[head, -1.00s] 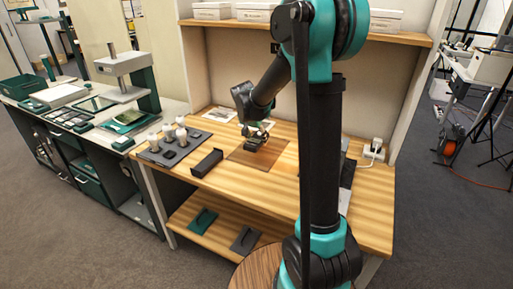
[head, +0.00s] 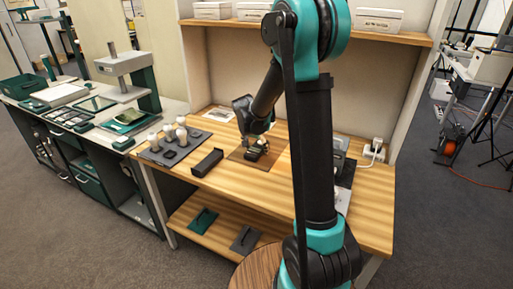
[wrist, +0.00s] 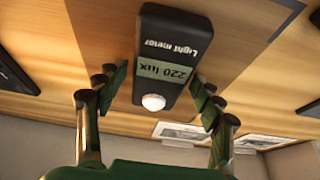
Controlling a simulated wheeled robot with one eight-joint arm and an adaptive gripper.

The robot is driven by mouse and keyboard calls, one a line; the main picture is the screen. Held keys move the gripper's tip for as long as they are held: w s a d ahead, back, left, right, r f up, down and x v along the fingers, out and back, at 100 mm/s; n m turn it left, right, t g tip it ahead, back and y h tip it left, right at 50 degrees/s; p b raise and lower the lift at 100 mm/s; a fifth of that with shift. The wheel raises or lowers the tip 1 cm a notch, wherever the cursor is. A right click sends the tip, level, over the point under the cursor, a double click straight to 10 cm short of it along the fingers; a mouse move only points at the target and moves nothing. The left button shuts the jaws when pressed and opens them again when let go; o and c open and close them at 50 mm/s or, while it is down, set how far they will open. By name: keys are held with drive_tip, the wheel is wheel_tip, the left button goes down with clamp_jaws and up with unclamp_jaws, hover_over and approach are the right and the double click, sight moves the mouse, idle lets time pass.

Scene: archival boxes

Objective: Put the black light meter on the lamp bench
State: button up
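The black light meter (wrist: 172,30), with a green display reading 220 lux and a white dome, is between the fingers of my gripper (wrist: 160,84) in the wrist view. A narrow gap shows between each green finger pad and the meter, so the gripper looks open around it. In the head view my gripper (head: 256,141) is low over the brown mat (head: 239,156) on the wooden bench (head: 227,185). The meter is small and partly hidden there. Whether it touches the mat is hard to tell.
A dark tray (head: 149,155) with white bulbs and a long black box (head: 207,162) stand left of the mat. A dark mat and a white power strip (head: 374,152) lie to the right, partly behind my arm. Another bench (head: 110,140) with a stand is at left.

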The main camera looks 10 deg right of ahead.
drive_tip(key=shift+r, duration=0.1)
drive_tip(key=v, duration=1.2)
drive_tip(key=shift+w+r, duration=0.1)
idle(0.7)
idle(0.4)
